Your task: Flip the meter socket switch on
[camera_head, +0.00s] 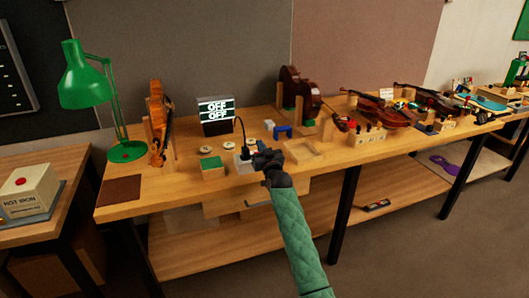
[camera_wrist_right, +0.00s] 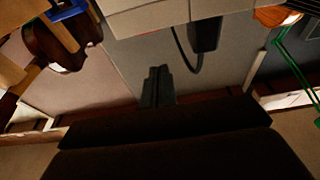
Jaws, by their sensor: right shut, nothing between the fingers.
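The meter socket (camera_head: 241,165) is a pale box on the wooden bench with a black plug and cable rising from it. My right gripper (camera_head: 262,151) is at the right side of the socket, shut and empty. It covers part of the box, and I cannot make out the switch. In the right wrist view the shut fingers (camera_wrist_right: 157,85) lie below a pale box (camera_wrist_right: 150,17) with a black plug (camera_wrist_right: 205,32); a gap shows between them in the picture. My left gripper is not in view.
A green lamp (camera_head: 88,85) and an upright violin (camera_head: 158,125) stand at the left. A blue piece (camera_head: 283,131) and a shallow wooden tray (camera_head: 318,150) lie right. More violins (camera_head: 385,112) rest farther right.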

